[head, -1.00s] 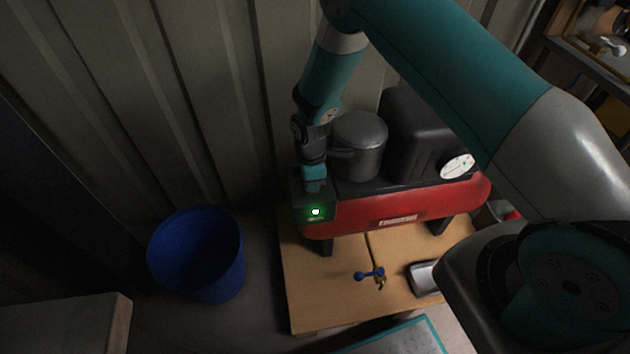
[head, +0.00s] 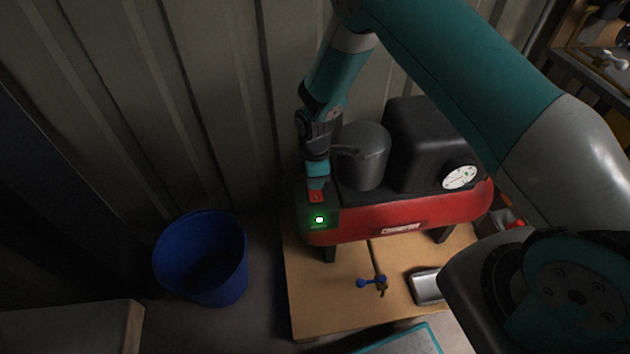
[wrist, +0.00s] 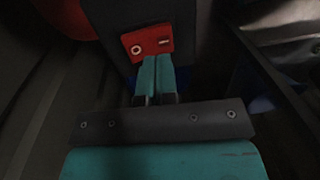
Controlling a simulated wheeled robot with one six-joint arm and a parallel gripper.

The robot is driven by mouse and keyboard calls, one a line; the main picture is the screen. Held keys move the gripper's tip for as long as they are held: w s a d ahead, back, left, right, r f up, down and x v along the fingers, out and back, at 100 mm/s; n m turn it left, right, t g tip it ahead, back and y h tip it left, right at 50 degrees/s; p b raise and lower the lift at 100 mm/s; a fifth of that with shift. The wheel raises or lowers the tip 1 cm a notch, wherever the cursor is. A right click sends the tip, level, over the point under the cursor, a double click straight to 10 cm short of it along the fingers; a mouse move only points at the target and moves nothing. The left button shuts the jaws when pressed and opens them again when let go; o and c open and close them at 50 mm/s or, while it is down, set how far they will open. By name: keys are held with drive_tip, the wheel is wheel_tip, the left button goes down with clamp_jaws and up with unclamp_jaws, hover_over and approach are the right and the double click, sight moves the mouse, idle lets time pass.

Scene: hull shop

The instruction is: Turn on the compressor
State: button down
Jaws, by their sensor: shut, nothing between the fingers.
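The compressor has a red tank (head: 420,215), a dark motor cover and a cylindrical pump on top, and a white dial gauge (head: 460,177). At its left end is a dark switch box (head: 330,216) with a lit green lamp (head: 319,219) on its front. A red rocker switch (head: 316,196) with a white ring mark sits on the box; it also shows in the wrist view (wrist: 150,42). My gripper (head: 317,184) is shut and empty, its teal fingertips (wrist: 154,62) at the lower edge of the switch. I cannot tell whether they touch it.
The compressor stands on a wooden board (head: 320,300) with a blue-handled valve (head: 371,282) and a metal object (head: 427,286). A blue bucket (head: 203,260) stands on the floor at left. A ribbed wall is close behind.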

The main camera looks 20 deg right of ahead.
wheel_tip(320, 180, up, 11)
drive_tip(key=s, duration=0.1)
drive_tip(key=shift+s+r, duration=0.2)
drive_tip(key=shift+s, duration=0.1)
drive_tip(key=shift+a, duration=0.1)
wheel_tip(320, 180, up, 8)
drive_tip(key=m+p, duration=0.2)
hover_over(317, 199)
drive_tip(key=s+a, duration=0.1)
drive_tip(key=s, duration=0.1)
drive_tip(key=s+a+r+m+y+p, duration=0.1)
drive_tip(key=s+r+m+p, duration=0.1)
drive_tip(key=s+r, duration=0.6)
drive_tip(key=s+r+m+y+p, duration=0.2)
drive_tip(key=s+r, duration=0.2)
drive_tip(key=r, duration=0.7)
drive_tip(key=s+r+m+t+y+p, duration=0.1)
drive_tip(key=s+r+m+p, duration=0.1)
drive_tip(key=s+r, duration=0.5)
drive_tip(key=s+m, duration=0.1)
drive_tip(key=s, duration=0.2)
drive_tip(key=shift+s, duration=0.3)
